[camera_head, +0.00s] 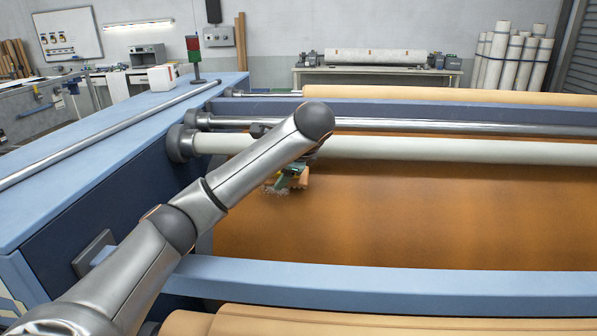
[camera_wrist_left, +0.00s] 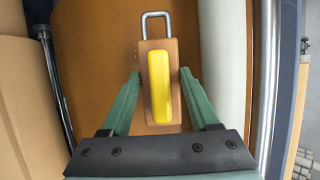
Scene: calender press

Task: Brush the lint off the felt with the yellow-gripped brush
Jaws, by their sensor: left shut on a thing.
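My left gripper (camera_head: 290,178) has green fingers and is low over the orange-brown felt (camera_head: 400,215), just below the white roller. In the left wrist view my left gripper (camera_wrist_left: 159,74) is shut on the brush (camera_wrist_left: 173,52), one finger at each side of its brown block. The brush has a yellow grip (camera_wrist_left: 159,85) along its top and a metal loop at its far end. In the head view the brush (camera_head: 303,178) is partly hidden by the fingers and my arm. Pale fuzz, perhaps lint or bristles (camera_head: 270,189), shows beside it at the felt. My right gripper is out of view.
A white roller (camera_head: 400,147) and a steel bar (camera_head: 420,126) cross behind the gripper. A blue rail (camera_head: 400,284) crosses in front, and the blue machine side (camera_head: 110,180) stands at left. The felt to the right is open.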

